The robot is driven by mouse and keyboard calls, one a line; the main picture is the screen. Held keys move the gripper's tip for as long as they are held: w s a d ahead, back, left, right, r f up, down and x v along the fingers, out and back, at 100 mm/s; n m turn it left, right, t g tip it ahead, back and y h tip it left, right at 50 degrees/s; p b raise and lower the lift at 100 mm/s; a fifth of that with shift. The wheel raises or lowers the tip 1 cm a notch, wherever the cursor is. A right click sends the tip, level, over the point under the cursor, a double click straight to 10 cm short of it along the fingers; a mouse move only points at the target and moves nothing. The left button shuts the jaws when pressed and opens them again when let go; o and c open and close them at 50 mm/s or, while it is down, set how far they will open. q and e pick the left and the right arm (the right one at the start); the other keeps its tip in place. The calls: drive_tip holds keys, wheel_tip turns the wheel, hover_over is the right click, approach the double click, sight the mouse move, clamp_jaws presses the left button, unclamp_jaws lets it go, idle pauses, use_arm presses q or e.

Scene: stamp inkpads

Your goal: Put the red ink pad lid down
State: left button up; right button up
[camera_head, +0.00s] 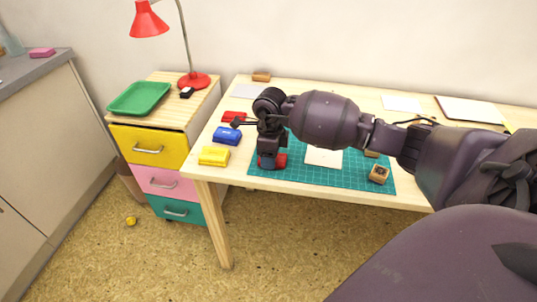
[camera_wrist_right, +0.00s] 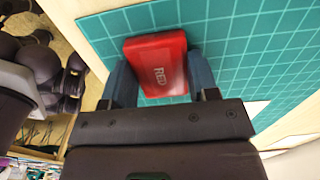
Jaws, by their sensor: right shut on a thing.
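My right gripper (camera_head: 271,163) is over the left end of the green cutting mat (camera_head: 345,179), pointing down. It is shut on the red ink pad lid (camera_wrist_right: 157,64), a flat red block marked "RED", with one blue-grey finger on each side. In the head view the lid (camera_head: 281,160) shows partly behind the fingers, low at the mat. I cannot tell whether it touches the mat. A red pad (camera_head: 231,117) lies at the left of the desk, partly hidden by my wrist. My left gripper is in neither view.
A blue pad (camera_head: 227,136) and a yellow pad (camera_head: 214,156) lie along the desk's left edge. A cream sheet (camera_head: 323,157) and a wooden stamp (camera_head: 378,174) are on the mat. A drawer unit (camera_head: 161,180) with a green tray (camera_head: 139,98) and red lamp (camera_head: 149,22) stands left.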

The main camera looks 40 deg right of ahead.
drive_tip(key=shift+r, duration=0.15)
drive_tip(key=o, duration=0.9)
